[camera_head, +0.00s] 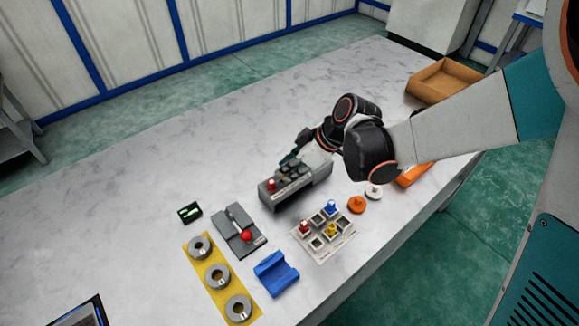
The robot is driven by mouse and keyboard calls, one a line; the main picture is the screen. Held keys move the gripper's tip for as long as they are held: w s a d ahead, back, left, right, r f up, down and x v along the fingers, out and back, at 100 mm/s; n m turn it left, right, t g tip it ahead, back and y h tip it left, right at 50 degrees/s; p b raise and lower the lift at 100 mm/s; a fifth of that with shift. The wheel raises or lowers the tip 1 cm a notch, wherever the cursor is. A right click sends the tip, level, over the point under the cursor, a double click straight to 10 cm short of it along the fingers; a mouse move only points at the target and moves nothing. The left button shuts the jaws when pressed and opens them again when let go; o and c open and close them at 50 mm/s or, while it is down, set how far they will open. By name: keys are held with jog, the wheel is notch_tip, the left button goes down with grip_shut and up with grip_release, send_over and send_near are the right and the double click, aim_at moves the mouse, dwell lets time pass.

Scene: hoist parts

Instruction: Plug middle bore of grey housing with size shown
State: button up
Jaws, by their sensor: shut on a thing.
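The grey housing (318,195) is a long block in the middle of the table. A red piece (271,185) shows on its left end. My gripper (287,163) is low at the housing's far side and over its top. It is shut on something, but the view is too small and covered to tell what. The middle bore is hidden by my gripper. A pale tray (322,257) in front of the housing holds a red plug (304,226), a blue plug (331,207) and a yellow plug (331,230). Other sockets look empty.
A small dark-green display (189,212), a grey fixture (232,222) with a red knob, a yellow strip (206,262) with steel rings and a blue cradle (275,274) lie left. Orange (357,205) and white (374,191) discs lie right. A cardboard box (440,89) stands far right.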

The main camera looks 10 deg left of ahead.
jog(key=shift+f+b, duration=0.85)
jog(key=shift+b, duration=0.1)
dwell(3.1)
dwell(0.4)
jog(key=o, duration=0.8)
jog(key=shift+o, duration=0.2)
jog(key=shift+r+p, duration=2.55)
jog(key=shift+r, duration=1)
